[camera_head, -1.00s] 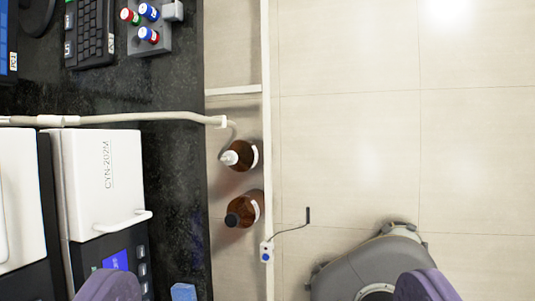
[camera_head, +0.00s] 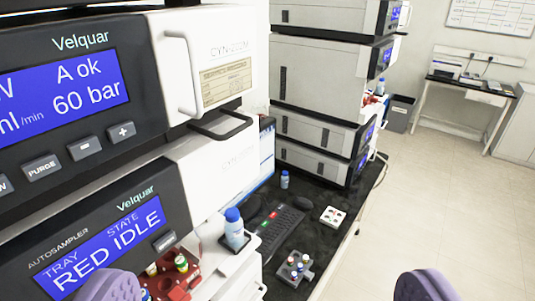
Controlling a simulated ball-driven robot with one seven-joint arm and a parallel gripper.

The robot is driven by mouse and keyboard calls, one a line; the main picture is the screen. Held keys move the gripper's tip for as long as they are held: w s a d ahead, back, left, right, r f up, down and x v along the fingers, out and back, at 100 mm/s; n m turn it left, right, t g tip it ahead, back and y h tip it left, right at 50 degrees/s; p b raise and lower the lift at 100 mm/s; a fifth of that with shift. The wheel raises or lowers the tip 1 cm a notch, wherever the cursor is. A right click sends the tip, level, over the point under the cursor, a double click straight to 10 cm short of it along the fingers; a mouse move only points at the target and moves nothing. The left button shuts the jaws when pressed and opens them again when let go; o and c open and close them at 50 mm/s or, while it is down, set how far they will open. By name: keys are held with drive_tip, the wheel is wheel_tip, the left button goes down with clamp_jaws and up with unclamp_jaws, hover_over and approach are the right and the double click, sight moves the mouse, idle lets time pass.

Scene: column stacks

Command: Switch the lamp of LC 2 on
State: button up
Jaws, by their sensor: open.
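A stack of Velquar modules fills the left. Its upper module (camera_head: 75,100) has a blue screen reading "A ok" and "60 bar", with PURGE, minus and plus keys below. The autosampler (camera_head: 110,235) beneath reads "RED IDLE". A second stack (camera_head: 325,90) stands further back; its blue screens are too oblique to read. No LC 2 label or lamp key can be made out on either stack. My gripper (camera_head: 268,284) is open and empty, its purple fingers wide apart at the bottom edge, in front of the near stack and touching nothing visible.
A blue-capped bottle (camera_head: 234,228) stands by the autosampler's red vial tray (camera_head: 176,275). A keyboard (camera_head: 277,230), a vial rack (camera_head: 295,268) and a white tray (camera_head: 333,217) lie on the black bench. Open floor (camera_head: 430,220) is at right; a printer table (camera_head: 465,90) stands far back.

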clamp_jaws()
idle(1.5)
